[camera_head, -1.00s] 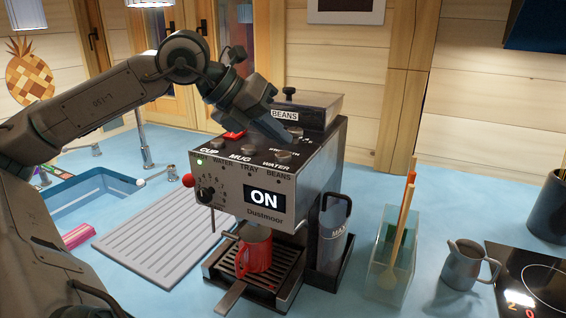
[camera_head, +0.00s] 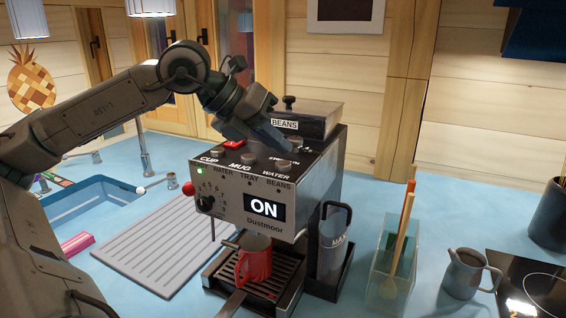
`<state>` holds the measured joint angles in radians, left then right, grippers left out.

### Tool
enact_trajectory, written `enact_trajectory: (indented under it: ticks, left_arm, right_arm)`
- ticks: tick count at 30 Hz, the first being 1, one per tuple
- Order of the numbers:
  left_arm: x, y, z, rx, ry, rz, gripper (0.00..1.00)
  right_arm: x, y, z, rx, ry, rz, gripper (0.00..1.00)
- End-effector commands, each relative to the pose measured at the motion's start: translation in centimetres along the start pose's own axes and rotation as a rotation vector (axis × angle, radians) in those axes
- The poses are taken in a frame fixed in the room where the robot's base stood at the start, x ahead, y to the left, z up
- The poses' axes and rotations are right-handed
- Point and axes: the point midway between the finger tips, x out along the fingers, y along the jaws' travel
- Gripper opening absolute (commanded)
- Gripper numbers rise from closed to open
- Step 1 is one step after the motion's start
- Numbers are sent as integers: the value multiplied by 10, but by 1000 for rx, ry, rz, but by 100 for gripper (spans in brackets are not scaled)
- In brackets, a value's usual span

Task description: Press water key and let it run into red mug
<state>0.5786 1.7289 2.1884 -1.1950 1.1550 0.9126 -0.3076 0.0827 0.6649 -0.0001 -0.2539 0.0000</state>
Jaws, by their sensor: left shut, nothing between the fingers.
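The coffee machine (camera_head: 230,208) shows a lit ON display (camera_head: 264,208) and a row of round keys labelled CUP, MUG and WATER. The water key (camera_head: 282,164) is the rightmost one on the front of the top. My left gripper (camera_head: 288,148) is shut and empty, its tips just above and behind the water key; I cannot tell whether it touches anything. The red mug (camera_head: 256,264) stands upright on the drip tray grille (camera_head: 283,281) under the machine's front. The spout above it is mostly hidden, and no water stream shows. My right gripper is out of view.
A bean hopper (camera_head: 316,120) rises behind the keys. A sink (camera_head: 90,197) and ridged drainboard (camera_head: 165,245) lie left.

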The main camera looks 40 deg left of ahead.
Motion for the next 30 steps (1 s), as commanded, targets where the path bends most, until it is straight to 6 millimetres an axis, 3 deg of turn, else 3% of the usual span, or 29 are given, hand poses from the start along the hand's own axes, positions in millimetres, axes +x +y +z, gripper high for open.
enact_trajectory:
  ticks: [30]
  left_arm:
    - [4,3,-3,0,0,0,0]
  right_arm:
    - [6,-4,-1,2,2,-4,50]
